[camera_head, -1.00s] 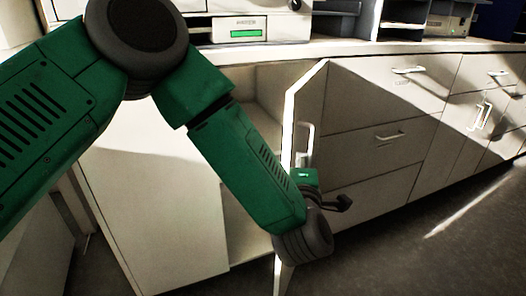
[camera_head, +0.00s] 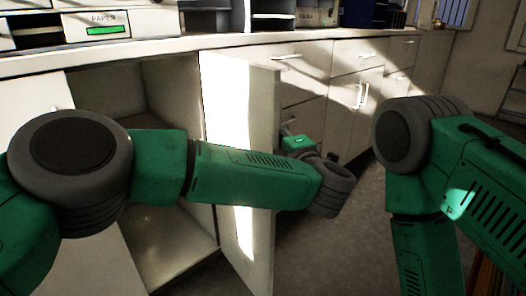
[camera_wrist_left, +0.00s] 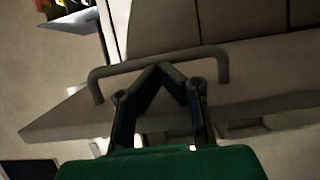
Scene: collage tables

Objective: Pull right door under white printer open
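The white printer (camera_head: 95,30), with a green display, stands on the counter at top left in the head view, partly cut off. The right door (camera_head: 262,110) under it stands swung well out from the cabinet, lit by a bright strip. My left arm crosses in front of the door. Its gripper (camera_wrist_left: 160,70) has black fingers that meet at the tips, at the bar of the door handle (camera_wrist_left: 110,72) in the left wrist view. I cannot tell whether the bar is between them. In the head view the wrist mostly hides this gripper. My right gripper is out of view.
The cabinet interior (camera_head: 160,95) is exposed and looks empty. The left door (camera_head: 35,97) is partly hidden by my left arm. Drawers and further cabinets (camera_head: 340,85) continue right. My right arm is at the right. Dark floor (camera_head: 340,260) lies between the arms.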

